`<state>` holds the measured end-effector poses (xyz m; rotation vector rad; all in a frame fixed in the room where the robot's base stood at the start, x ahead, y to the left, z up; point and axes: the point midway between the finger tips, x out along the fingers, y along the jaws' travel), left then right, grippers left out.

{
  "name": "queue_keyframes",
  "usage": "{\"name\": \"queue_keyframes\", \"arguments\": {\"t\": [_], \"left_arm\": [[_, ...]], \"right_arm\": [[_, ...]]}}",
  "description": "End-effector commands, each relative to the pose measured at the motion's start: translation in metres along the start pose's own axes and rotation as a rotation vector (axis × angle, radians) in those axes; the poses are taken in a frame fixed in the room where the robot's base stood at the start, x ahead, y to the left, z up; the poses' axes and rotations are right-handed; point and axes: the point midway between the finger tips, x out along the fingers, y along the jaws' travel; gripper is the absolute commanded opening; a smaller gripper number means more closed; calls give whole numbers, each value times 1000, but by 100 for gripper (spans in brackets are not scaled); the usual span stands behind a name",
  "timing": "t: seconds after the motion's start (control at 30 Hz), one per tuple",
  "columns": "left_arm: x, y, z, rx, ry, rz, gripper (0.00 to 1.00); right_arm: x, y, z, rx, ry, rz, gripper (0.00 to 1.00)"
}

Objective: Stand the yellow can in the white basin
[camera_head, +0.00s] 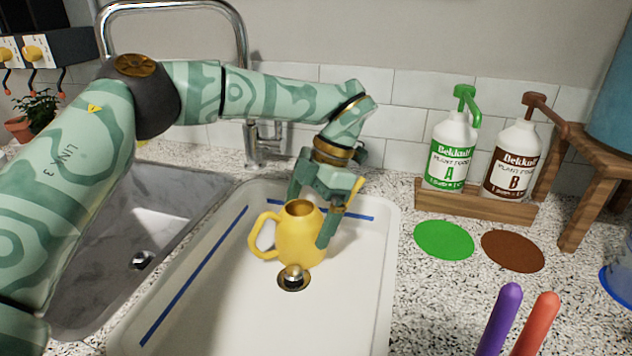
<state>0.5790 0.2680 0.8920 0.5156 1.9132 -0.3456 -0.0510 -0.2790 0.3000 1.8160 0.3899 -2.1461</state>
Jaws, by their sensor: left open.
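The yellow can (301,236) stands upright in the white basin (372,300), just behind the basin's drain. I cannot tell whether the fingers touch the can. My right gripper is not in view.
A grey metal sink (100,262) lies left of the basin, with a chrome faucet (262,145) behind. Bottle A (450,150) and bottle B (512,160) stand on a wooden stand at right. Green and brown discs lie before them. Purple and red handles (500,315) rise at the lower right.

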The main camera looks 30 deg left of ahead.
Motion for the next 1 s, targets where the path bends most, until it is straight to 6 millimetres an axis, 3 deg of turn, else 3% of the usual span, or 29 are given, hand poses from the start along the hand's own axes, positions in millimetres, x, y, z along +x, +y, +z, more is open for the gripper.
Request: {"name": "queue_keyframes", "arguments": {"t": [0.03,0.2,0.4,1.0], "left_arm": [[-20,-1,-3,-4,-7,6,100],[-59,0,-3,-4,-6,6,100],[-86,0,-1,-1,-2,4,100],[-90,0,0,0,-1,1,100]], "right_arm": [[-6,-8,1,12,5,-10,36],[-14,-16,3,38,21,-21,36],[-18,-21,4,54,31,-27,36],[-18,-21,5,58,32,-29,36]]}}
